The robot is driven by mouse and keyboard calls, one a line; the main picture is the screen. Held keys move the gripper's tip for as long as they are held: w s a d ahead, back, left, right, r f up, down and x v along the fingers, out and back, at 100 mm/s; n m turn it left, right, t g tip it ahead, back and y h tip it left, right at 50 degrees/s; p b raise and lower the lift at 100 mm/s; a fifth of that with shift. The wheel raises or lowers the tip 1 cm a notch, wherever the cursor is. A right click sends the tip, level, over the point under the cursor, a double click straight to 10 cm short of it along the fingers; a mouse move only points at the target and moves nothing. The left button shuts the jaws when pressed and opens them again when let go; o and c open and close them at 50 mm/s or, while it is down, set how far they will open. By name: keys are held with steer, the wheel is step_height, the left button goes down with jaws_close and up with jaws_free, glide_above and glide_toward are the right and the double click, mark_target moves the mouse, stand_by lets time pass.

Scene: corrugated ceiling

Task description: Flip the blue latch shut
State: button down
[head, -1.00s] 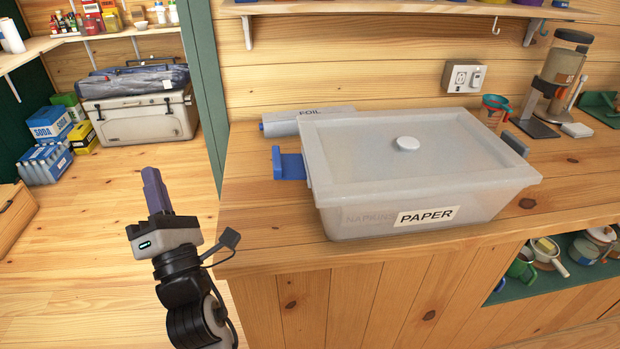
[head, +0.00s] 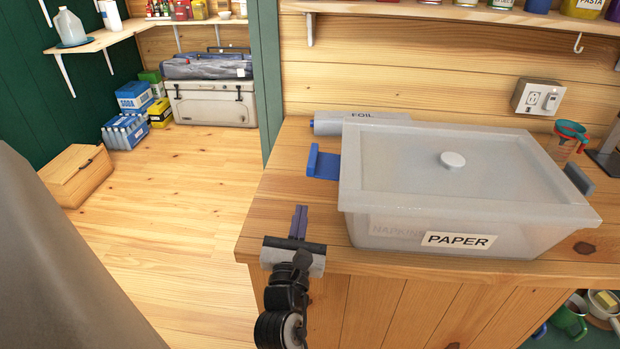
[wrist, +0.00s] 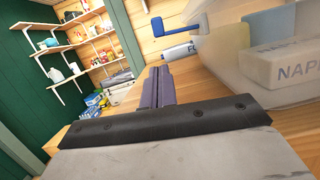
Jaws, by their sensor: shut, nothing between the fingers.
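The blue latch (head: 322,163) sticks out from the left end of a translucent lidded bin (head: 400,235) labelled PAPER on the wooden counter. It stands out to the side with an upturned outer end. In the wrist view the latch (wrist: 197,27) is at the top, above and right of my fingers. My gripper (head: 299,222) is shut and empty. It is at the counter's left front, left of the bin and nearer than the latch, apart from both. In the wrist view my gripper's fingers (wrist: 158,88) point away, toward the area left of the latch.
A grey latch (head: 578,180) is on the bin's right end. A FOIL box (head: 360,122) lies behind the bin. An outlet (head: 538,97) is on the back wall. Open floor (head: 190,190) lies left of the counter, with a cooler (head: 211,103) beyond.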

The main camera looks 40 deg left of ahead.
mark_target(307, 176)
steer(key=shift+w+a+r, duration=0.25)
steer(key=shift+w, duration=0.15)
steer(key=p+x, duration=0.3)
steer(key=x, duration=0.6)
steer(key=shift+f, duration=0.15)
steer(key=shift+a, duration=0.15)
steer(key=shift+m, duration=0.3)
steer(key=shift+r, duration=0.2)
